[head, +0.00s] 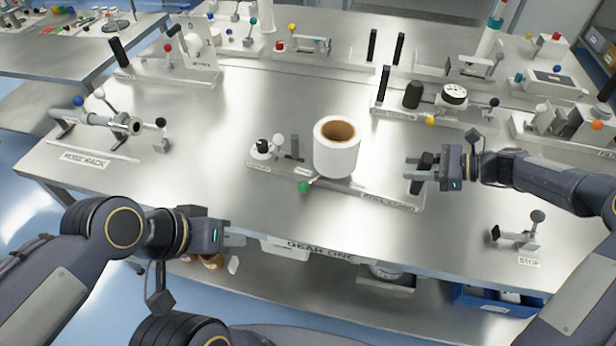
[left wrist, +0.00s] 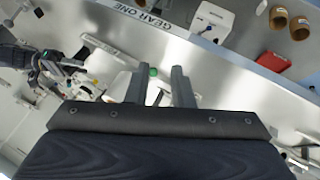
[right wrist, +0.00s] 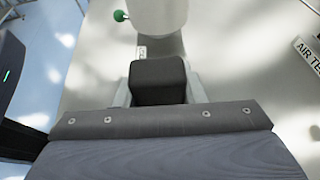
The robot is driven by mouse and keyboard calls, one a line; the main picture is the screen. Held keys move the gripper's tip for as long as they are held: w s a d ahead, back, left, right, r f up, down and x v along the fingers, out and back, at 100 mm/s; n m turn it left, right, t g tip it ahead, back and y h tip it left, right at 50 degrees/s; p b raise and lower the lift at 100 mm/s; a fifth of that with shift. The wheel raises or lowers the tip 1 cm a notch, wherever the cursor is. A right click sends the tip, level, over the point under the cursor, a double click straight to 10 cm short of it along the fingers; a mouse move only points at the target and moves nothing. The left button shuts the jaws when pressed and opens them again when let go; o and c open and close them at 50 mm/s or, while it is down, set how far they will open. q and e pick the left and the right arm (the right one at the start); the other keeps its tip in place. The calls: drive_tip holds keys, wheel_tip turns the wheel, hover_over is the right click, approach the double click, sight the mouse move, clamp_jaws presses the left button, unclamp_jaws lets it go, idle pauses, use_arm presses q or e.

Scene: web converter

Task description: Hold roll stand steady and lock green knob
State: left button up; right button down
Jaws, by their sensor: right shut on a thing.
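The roll stand (head: 408,199) is a light grey base carrying an upright white roll (head: 336,158) with a brown core. The green knob (head: 304,187) is on a short lever at the stand's front left; it also shows in the left wrist view (left wrist: 153,71) and right wrist view (right wrist: 120,16). My right gripper (head: 418,170) is shut on the black handle (right wrist: 158,80) at the stand's right end. My left gripper (head: 238,240) is open and empty at the table's front edge, apart from the knob. In the left wrist view the knob appears beyond and between its fingertips.
A hose rack (head: 88,158) stands at the left and a stop lever (head: 520,238) at the front right. Other fixtures line the back. Bare tabletop lies left of the stand.

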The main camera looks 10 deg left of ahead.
use_arm(q)
drive_tip(key=w+r+n, duration=0.1)
drive_tip(key=w, duration=0.1)
drive_tip(key=w+a+r+n+g, duration=0.1)
drive_tip(key=w, duration=0.1)
drive_tip(key=w+a+r+n+g, duration=0.1)
drive_tip(key=w, duration=0.1)
drive_tip(key=shift+w+a+r+h, duration=0.2)
drive_tip(key=shift+w+r+h, duration=0.2)
clamp_jaws()
drive_tip(key=w+a+f+n+g+h, duration=0.1)
drive_tip(key=w+a+n+g, duration=0.15)
drive_tip(key=w, duration=0.55)
drive_tip(key=w+a+f+n+g+h, duration=0.1)
drive_tip(key=w+n, duration=0.3)
drive_tip(key=w, duration=0.4)
drive_tip(key=w+a+f+n+g+h, duration=0.1)
drive_tip(key=w+f+n+g, duration=0.1)
drive_tip(key=w+f, duration=0.5)
drive_tip(key=shift+w+a+f+n, duration=0.2)
drive_tip(key=shift+a+f+n, duration=0.2)
drive_tip(key=shift+n, duration=0.35)
drive_tip(key=shift+g, duration=0.25)
